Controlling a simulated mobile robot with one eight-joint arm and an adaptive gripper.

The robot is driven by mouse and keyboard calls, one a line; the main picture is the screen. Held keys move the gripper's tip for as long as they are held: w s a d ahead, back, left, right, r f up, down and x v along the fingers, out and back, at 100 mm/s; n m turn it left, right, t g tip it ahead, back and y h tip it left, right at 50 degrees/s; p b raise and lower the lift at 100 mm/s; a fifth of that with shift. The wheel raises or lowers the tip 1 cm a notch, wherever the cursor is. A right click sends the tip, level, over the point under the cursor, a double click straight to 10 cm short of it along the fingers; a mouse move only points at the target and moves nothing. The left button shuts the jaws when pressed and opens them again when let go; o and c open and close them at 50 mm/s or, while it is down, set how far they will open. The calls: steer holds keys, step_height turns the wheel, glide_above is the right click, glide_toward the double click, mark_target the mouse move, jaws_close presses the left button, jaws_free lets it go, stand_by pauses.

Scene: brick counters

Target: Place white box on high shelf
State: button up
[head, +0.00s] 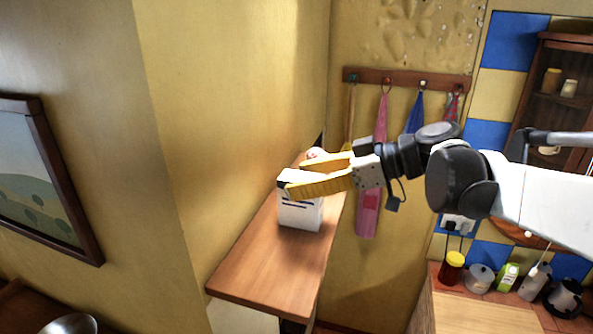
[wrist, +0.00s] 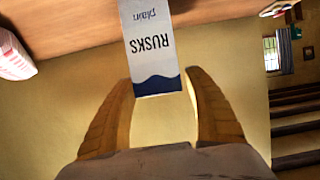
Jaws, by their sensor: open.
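The white box (head: 300,214) stands upright on a wooden high shelf (head: 262,262) beside the yellow wall. My gripper (head: 294,177) comes in from the right, its yellow fingers open at the top part of the box. In the wrist view the box (wrist: 152,48) shows upside down, with "RUSKS plain" lettering and a dark blue wavy band. Its banded end lies between the open fingertips (wrist: 158,76), with visible gaps on both sides. The shelf (wrist: 75,22) fills the top of that view. My fingers hide part of the box top in the head view.
A partly hidden object (head: 314,153) is behind my fingers on the shelf. A white and reddish item (wrist: 14,55) is at the wrist view's left edge. The shelf's near part is bare. A hook rail (head: 405,79) with hanging cloths is beyond; jars (head: 452,267) stand lower right.

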steer(key=shift+d+r, duration=0.1)
steer(key=shift+r, duration=0.15)
steer(key=b+v, duration=0.2)
steer(key=v, duration=0.9)
steer(key=s+f+m+h, duration=0.4)
steer(key=s+f, duration=0.1)
steer(key=f, duration=0.3)
steer(key=s+f+m+h, duration=0.3)
steer(key=s+f+m, duration=0.15)
steer(key=f, duration=0.35)
steer(key=s+d+f+m+t+h, duration=0.2)
steer(key=s+d+f+m+h, duration=0.3)
steer(key=f, duration=0.2)
steer(key=shift+d+f+t+h, duration=0.25)
steer(key=shift+d+t+h, duration=0.05)
steer(key=shift+h, duration=0.1)
steer(key=shift+m, duration=0.25)
step_height(320, 180, down, 38)
steer(key=b, duration=3.8)
steer(key=shift+f, duration=0.1)
